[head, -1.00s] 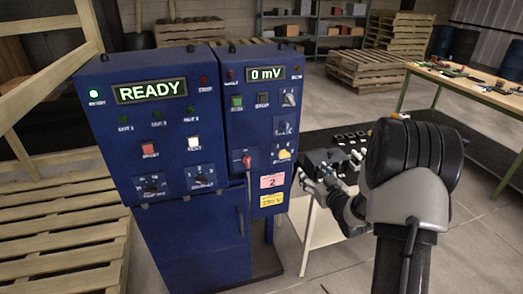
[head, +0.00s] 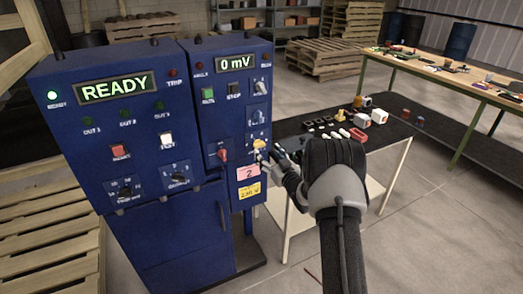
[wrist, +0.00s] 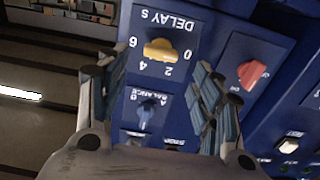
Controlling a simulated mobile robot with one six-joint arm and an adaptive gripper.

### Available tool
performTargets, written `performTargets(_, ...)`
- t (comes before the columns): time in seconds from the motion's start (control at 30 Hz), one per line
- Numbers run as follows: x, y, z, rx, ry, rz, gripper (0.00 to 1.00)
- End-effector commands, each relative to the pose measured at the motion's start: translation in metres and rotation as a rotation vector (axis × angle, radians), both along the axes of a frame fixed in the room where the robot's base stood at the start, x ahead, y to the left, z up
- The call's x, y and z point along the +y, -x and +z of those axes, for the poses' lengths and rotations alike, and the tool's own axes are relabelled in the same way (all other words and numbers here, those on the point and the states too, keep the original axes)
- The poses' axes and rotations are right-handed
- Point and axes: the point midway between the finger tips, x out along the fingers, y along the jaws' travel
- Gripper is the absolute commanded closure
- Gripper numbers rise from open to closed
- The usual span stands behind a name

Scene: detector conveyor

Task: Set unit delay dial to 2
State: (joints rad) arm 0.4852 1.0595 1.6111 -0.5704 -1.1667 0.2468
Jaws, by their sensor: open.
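The delay dial is a yellow knob (head: 259,144) low on the right of the narrower blue panel. In the wrist view the yellow knob (wrist: 161,49) appears under an upside-down "DELAY s" label with 0, 2, 4 and 6 around it. The knob lies nearly along the 0–6 direction; which end is its pointer I cannot tell. My gripper (wrist: 160,72) is open, its fingers on either side of the dial in the wrist view, apparently short of it. In the head view my gripper (head: 268,158) is just right of the dial and partly hidden by my arm.
A red knob (head: 222,154) sits left of the dial, and a blue balance knob (wrist: 149,107) is near it. A pink card marked 2 (head: 249,172) and a yellow label (head: 250,190) are below. A black-topped table (head: 310,150) with small parts stands to the right.

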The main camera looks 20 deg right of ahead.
Motion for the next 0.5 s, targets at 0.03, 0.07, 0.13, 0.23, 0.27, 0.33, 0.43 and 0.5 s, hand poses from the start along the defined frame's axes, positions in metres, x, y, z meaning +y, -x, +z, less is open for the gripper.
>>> performTargets(0.03, 0.001, -0.011, -0.003, -0.001, 0.001, 0.002, 0.40)
performTargets(0.07, 0.001, -0.017, -0.002, -0.002, 0.001, 0.002, 0.40)
performTargets(0.13, 0.002, -0.030, -0.002, -0.003, 0.001, 0.002, 0.40)
performTargets(0.23, 0.002, -0.044, -0.002, 0.000, 0.001, 0.001, 0.40)
performTargets(0.27, 0.002, -0.047, -0.002, 0.000, 0.001, 0.001, 0.40)
performTargets(0.33, 0.002, -0.053, -0.001, 0.000, 0.000, 0.000, 0.40)
performTargets(0.43, 0.002, -0.058, 0.000, 0.000, -0.001, 0.000, 0.40)
performTargets(0.5, 0.002, -0.059, 0.000, 0.000, -0.001, 0.000, 0.40)
